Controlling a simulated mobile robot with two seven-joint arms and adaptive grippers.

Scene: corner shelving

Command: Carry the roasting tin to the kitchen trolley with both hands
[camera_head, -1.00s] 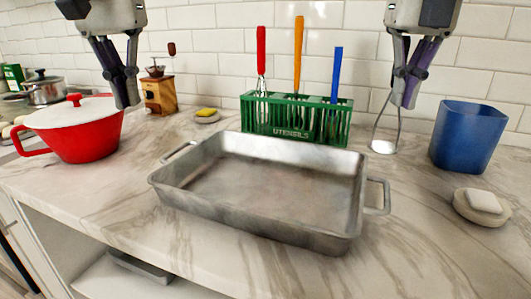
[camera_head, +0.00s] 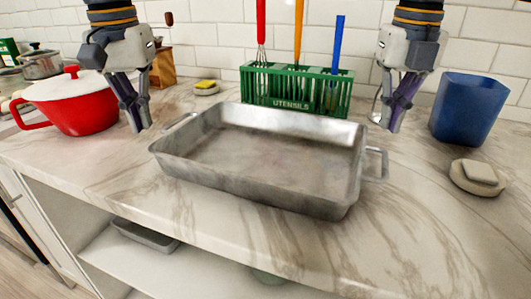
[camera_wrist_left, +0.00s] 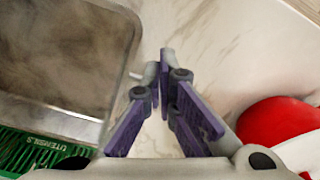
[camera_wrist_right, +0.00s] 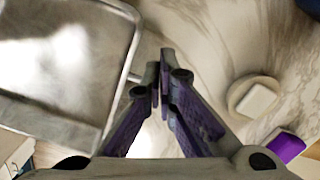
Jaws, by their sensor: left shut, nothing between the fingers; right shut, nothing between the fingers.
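The grey metal roasting tin (camera_head: 260,160) sits empty on the marble counter, with a loop handle at each short end. My left gripper (camera_head: 140,128) is shut and empty, above the counter just left of the tin's left handle (camera_head: 181,128). My right gripper (camera_head: 387,128) is shut and empty, above and slightly behind the tin's right handle (camera_head: 376,163). The tin also shows at the left of the left wrist view (camera_wrist_left: 65,60) and of the right wrist view (camera_wrist_right: 60,70). Neither gripper appears to touch it. I see no trolley.
A green utensil rack (camera_head: 297,90) stands behind the tin. A red pot (camera_head: 80,108) with a white lid is at left. A blue container (camera_head: 468,108) and a soap dish (camera_head: 478,177) are at right. The counter's front strip is clear.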

